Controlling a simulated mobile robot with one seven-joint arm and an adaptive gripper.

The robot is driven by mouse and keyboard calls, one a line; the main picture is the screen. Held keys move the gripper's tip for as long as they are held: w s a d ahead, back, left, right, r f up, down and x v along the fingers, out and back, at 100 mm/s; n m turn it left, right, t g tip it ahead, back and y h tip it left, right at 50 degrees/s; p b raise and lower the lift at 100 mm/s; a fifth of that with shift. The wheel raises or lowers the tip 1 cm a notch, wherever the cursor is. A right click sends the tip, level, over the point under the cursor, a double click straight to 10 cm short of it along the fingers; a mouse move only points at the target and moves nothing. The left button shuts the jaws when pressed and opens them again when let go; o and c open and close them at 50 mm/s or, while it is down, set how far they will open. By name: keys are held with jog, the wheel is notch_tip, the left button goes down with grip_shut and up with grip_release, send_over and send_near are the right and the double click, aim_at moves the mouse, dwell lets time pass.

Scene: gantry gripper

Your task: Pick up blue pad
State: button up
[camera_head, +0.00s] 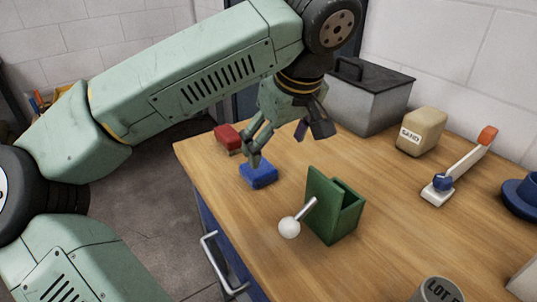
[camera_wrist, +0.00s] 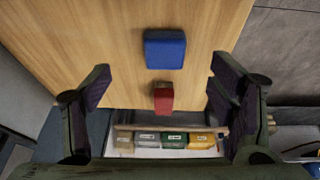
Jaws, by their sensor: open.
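The blue pad (camera_head: 259,174) is a small blue block lying flat on the wooden table near its left edge. In the wrist view the blue pad (camera_wrist: 165,49) lies above the middle, ahead of the fingers and apart from them. My gripper (camera_head: 285,146) is just above and behind the blue pad in the head view, pointing down. In the wrist view my gripper (camera_wrist: 160,92) has its fingers wide apart, with nothing between them in its grasp. Whether a fingertip touches the pad in the head view I cannot tell.
A red block (camera_head: 228,138) lies close behind the blue pad. A green box with a white-knobbed lever (camera_head: 336,205) stands to the right. A grey metal box (camera_head: 368,97), a sand bag (camera_head: 422,132) and a white lever device (camera_head: 459,170) stand farther right. The table's front middle has bare wood.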

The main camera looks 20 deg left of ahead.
jog(key=a, duration=0.1)
send_over(260, 168)
jog(key=s+d, duration=0.2)
jog(key=shift+y, duration=0.3)
notch_tip(260, 168, down, 4)
jog(key=shift+w+a+f+p, duration=0.1)
jog(key=shift+a+f+p, duration=0.1)
jog(key=shift+p, duration=0.15)
jog(key=p+x, duration=0.1)
jog(key=x, duration=0.4)
jog(key=shift+w+a+f+p, duration=0.1)
jog(key=shift+w+f+p, duration=0.15)
jog(key=shift+p, duration=0.15)
jog(key=shift+c, duration=0.3)
jog(key=shift+r, duration=0.1)
jog(key=c, duration=1.1)
